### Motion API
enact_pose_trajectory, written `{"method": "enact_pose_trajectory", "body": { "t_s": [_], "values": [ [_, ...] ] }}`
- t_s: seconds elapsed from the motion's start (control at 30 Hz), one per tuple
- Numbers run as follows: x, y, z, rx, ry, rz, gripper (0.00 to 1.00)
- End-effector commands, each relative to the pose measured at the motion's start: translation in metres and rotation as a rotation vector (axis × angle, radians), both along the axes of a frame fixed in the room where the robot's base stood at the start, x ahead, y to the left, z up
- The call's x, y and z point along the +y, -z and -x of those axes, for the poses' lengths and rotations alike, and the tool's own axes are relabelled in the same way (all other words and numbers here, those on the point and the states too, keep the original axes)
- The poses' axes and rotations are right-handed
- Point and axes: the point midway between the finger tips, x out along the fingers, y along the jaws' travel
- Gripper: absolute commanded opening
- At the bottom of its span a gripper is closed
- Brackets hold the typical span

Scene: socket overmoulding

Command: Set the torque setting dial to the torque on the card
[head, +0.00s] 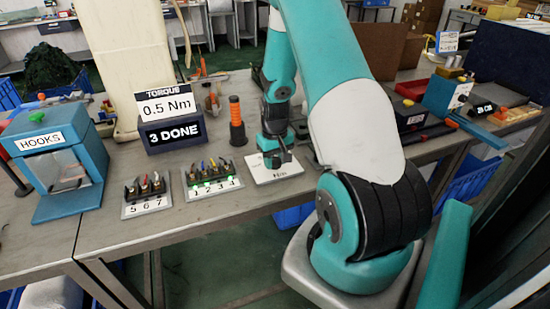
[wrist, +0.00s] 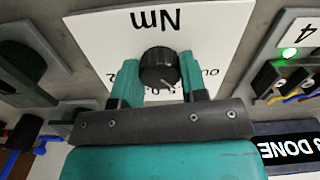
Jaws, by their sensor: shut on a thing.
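The torque card (head: 166,105) stands on the bench in the head view and reads 0.5 Nm. The torque setting dial (wrist: 160,66) is a black ribbed knob on a white plate marked Nm (wrist: 205,45), seen upside down in the wrist view. The plate also shows in the head view (head: 292,175), where my gripper hides the knob. My gripper (head: 275,158) points down over the plate. In the wrist view its two teal fingers (wrist: 158,78) are shut on the knob, one on each side. The scale is partly hidden behind the gripper; I cannot read the setting.
A dark display (head: 173,132) below the card reads 3 DONE. Racks numbered 1 to 4 (head: 214,188) and 5 to 7 (head: 148,204) stand left of the plate, with green lights on the first. A blue HOOKS box (head: 92,165) is far left.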

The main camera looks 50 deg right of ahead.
Motion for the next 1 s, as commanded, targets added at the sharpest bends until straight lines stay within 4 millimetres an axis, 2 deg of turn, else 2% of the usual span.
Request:
{"method": "enact_pose_trajectory", "body": {
  "t_s": [0.4, 1.0],
  "values": [
    [-0.0011, -0.0012, -0.0007, -0.003, 0.241, 0.004, 0.16],
    [-0.0014, -0.0010, -0.0009, -0.003, 0.296, 0.004, 0.16]
  ]
}}
